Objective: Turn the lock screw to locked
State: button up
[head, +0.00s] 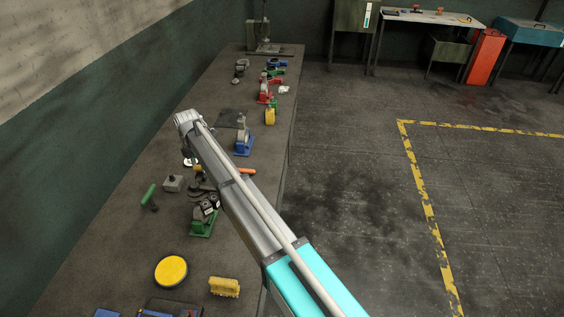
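In the head view my arm reaches from the lower right over the bench. Dark parts that look like my gripper (208,206) show beside the forearm, just above a green-based casting (201,229). My gripper overlaps this casting in the picture, so I cannot tell if they touch. The fingers are too small and dark to show whether they are open or shut. A blue-based valve casting (243,147) stands farther along the bench. A red casting (264,92) stands beyond it. I cannot make out the lock screw on any casting; it is hidden or too small.
The long bench (95,235) runs along the wall. On it lie a green-handled tool (149,194), a grey block (173,183), a yellow disc (171,270) and a yellow brush (224,287). The floor right of the bench is open, with a yellow-marked line (425,195).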

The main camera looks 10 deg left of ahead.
jog(key=n, duration=0.5)
jog(key=shift+n, duration=0.4)
jog(key=shift+r+n, duration=0.1)
jog(key=shift+n, duration=0.2)
notch_tip(320, 180, up, 14)
jog(key=p, duration=1.4)
jog(key=d+f+m+b, duration=0.3)
jog(key=d+m, duration=0.2)
jog(key=d, duration=0.5)
jog(key=w+d+f+m+b, duration=0.1)
jog(key=d+m, duration=0.4)
jog(key=d, duration=0.5)
jog(key=w+d+f+m+b, duration=0.1)
jog(key=d+f+m+b, duration=0.3)
jog(key=d, duration=0.6)
jog(key=shift+f+m+b, duration=0.3)
jog(key=shift+f+m, duration=0.1)
jog(key=shift+m, duration=0.1)
jog(key=shift+w+a, duration=0.1)
notch_tip(320, 180, up, 8)
jog(key=n+p, duration=0.6)
jog(key=p, duration=0.2)
send_over(199, 166)
jog(key=shift+r, duration=0.15)
